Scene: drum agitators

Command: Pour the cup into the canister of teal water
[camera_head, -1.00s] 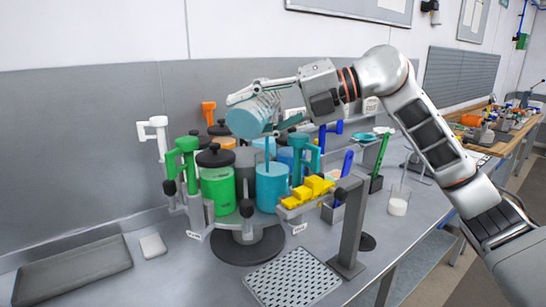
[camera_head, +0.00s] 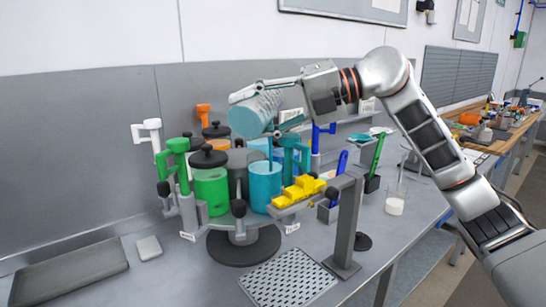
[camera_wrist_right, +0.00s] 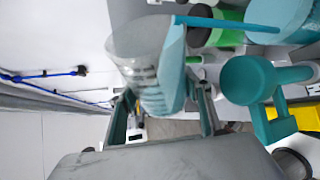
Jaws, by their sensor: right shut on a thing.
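My right gripper (camera_head: 268,106) is shut on a clear cup (camera_head: 256,113) with teal liquid in it. In the right wrist view the cup (camera_wrist_right: 155,60) sits between the fingers, and the stream (camera_wrist_right: 225,23) reaches the teal canister (camera_wrist_right: 285,18). My left gripper is not in view.
A green canister (camera_head: 211,193) with a black lid stands left of the teal one. Teal (camera_head: 291,150), green and white upright handles ring the rack. A yellow stepped block (camera_head: 300,191) sits at its front right. A beaker (camera_head: 395,201) stands farther right.

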